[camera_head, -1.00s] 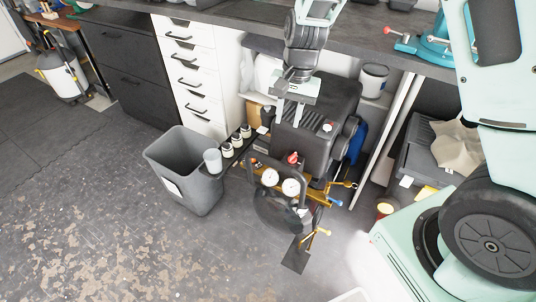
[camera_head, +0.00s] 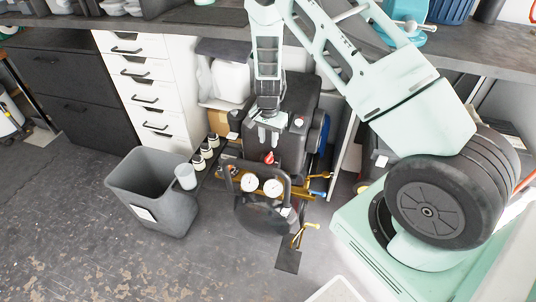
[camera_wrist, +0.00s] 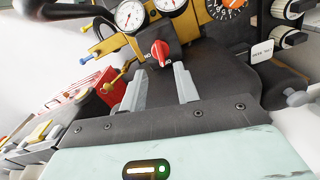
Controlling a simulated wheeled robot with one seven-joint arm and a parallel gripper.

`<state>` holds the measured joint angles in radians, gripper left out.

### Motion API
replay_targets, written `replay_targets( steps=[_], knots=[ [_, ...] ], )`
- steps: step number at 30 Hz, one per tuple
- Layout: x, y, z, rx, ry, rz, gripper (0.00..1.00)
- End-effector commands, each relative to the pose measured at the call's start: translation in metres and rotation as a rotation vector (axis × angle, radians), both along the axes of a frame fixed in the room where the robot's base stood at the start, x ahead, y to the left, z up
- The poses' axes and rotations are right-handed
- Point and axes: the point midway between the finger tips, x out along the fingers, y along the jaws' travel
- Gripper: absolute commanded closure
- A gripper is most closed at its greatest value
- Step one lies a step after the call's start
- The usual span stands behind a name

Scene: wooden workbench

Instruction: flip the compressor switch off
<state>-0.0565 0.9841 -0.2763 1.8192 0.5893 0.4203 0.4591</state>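The compressor (camera_head: 294,136) is a dark box under the workbench with a yellow front panel, two round white gauges and a black handle. Its switch is a red rotary knob (camera_head: 269,157), which also shows in the wrist view as a red knob (camera_wrist: 160,53) with small white lettering on either side. My gripper (camera_head: 268,138) points down just behind the knob in the head view. In the wrist view my gripper (camera_wrist: 160,88) has two grey fingers spread apart with nothing between them. The knob is beyond the fingertips, apart from them and roughly in line with the gap.
A grey bin (camera_head: 152,190) stands left of the compressor, with several small bottles (camera_head: 206,151) between them. White drawers (camera_head: 145,90) are behind the bin. The workbench (camera_head: 200,22) overhangs the compressor. Floor in front is open.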

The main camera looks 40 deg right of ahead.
Motion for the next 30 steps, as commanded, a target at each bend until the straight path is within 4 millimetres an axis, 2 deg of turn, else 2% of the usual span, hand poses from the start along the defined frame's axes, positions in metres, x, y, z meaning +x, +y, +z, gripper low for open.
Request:
replay_targets(
  steps=[3, 10, 15, 24, 27, 28, 30],
  knots=[
    [-0.001, 0.000, -0.027, 0.000, 0.004, -0.001, 0.69],
    [0.000, 0.000, -0.061, 0.000, 0.001, 0.000, 0.69],
    [0.000, 0.000, -0.071, 0.000, 0.000, 0.000, 0.69],
    [0.000, 0.000, -0.073, 0.000, 0.000, 0.001, 0.69],
    [0.000, 0.000, -0.073, 0.000, 0.000, 0.001, 0.97],
    [0.000, 0.000, -0.073, 0.000, 0.000, 0.001, 1.00],
    [0.000, 0.000, -0.073, 0.000, 0.000, 0.001, 1.00]
  ],
)
